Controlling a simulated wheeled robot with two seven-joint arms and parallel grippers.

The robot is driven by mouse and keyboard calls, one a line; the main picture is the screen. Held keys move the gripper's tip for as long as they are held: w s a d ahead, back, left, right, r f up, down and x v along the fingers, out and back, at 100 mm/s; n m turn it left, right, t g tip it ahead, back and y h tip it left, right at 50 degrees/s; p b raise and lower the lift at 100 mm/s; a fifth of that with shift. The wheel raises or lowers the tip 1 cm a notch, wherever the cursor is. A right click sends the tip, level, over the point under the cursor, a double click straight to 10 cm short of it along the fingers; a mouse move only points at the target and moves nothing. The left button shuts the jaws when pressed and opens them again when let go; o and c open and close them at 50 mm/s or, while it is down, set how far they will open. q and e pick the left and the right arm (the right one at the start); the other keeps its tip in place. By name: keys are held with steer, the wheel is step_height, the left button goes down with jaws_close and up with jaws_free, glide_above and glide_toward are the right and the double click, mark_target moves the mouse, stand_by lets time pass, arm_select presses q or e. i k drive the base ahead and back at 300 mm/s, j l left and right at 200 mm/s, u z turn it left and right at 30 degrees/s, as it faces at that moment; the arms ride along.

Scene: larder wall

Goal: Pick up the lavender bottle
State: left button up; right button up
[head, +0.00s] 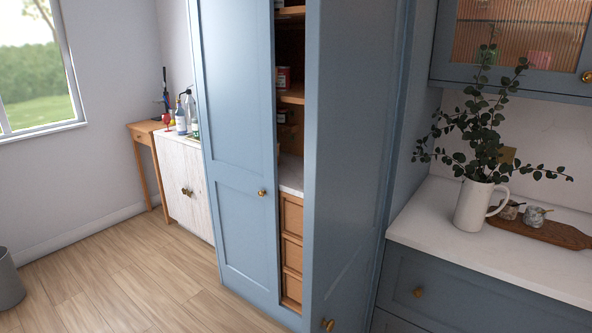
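I cannot make out a bottle that is clearly lavender. A pale bottle with a dark top (181,119) and a pump or spray bottle (190,106) stand on the low white cabinet (185,182) at the back left. They are small, and their colours are hard to tell. The blue larder (240,130) in the middle is partly open, showing a narrow strip of its inside. A red tin (283,77) stands on a wooden shelf there, with another tin (281,116) below. The left door hides much of the inside. Neither of my grippers is in view.
The larder's right door (350,160) stands open towards me. A white worktop (520,250) at the right carries a jug of leafy stems (474,205) and a wooden board (545,229) with small jars. A grey bin (8,280) stands left. The wooden floor (130,275) is clear.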

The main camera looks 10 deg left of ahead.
mark_target(180, 113)
steer(key=i+j, duration=0.15)
steer(key=j, duration=0.25)
steer(key=i+j, duration=0.2)
steer(key=j, duration=0.2)
steer(key=i+j, duration=0.15)
steer(key=j, duration=0.2)
steer(key=i+j+z, duration=0.1)
steer(key=j, duration=0.3)
steer(key=i+j, duration=0.2)
steer(key=j, duration=0.2)
steer(key=i+j, duration=0.15)
steer(key=j, duration=0.25)
